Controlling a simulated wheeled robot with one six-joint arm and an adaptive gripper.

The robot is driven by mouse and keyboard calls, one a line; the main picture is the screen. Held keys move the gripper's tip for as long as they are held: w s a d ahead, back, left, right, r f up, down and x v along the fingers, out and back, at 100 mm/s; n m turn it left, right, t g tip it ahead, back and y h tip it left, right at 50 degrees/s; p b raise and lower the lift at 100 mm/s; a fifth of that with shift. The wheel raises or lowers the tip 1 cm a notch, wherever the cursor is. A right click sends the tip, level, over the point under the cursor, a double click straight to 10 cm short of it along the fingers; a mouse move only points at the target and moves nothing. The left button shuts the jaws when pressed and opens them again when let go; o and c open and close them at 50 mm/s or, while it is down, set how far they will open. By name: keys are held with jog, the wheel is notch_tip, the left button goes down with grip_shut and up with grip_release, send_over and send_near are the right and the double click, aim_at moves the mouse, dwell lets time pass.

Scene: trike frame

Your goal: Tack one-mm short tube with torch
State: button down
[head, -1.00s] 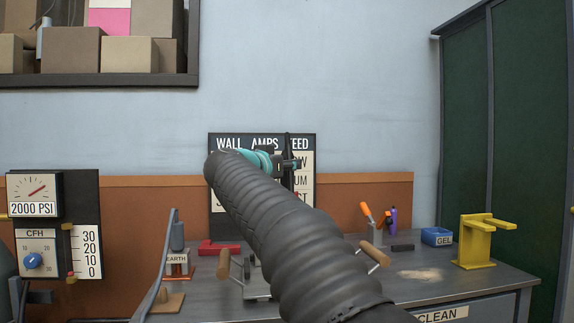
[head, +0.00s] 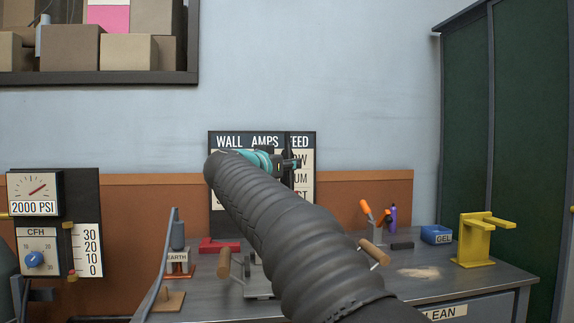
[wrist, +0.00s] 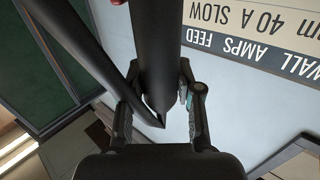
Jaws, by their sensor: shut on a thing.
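My gripper (wrist: 158,100) shows in the wrist view with its fingers on both sides of a dark tapered rod (wrist: 158,50), which looks like the torch. It is shut on it. A second dark cylinder or hose (wrist: 75,45) runs diagonally beside it at left. In the head view my ribbed black arm crosses the middle, and the gripper end and the torch are mostly hidden behind it. I cannot make out the one-mm short tube in either view. A grey fixture with wooden handles (head: 224,263) stands on the bench, partly hidden by my arm.
The grey bench (head: 430,272) carries an EARTH clamp stand (head: 178,258), a red block (head: 218,246), a blue GEL box (head: 436,235) and a yellow stand (head: 477,238). The wall chart (head: 222,190) is behind my arm. Gauges (head: 36,195) stand at left and a green cabinet at right.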

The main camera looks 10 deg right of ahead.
jog(key=shift+f, duration=0.3)
dwell(1.6)
notch_tip(320, 180, up, 7)
jog(key=p, duration=0.9)
jog(key=shift+r+p, duration=0.15)
jog(key=shift+p, duration=0.25)
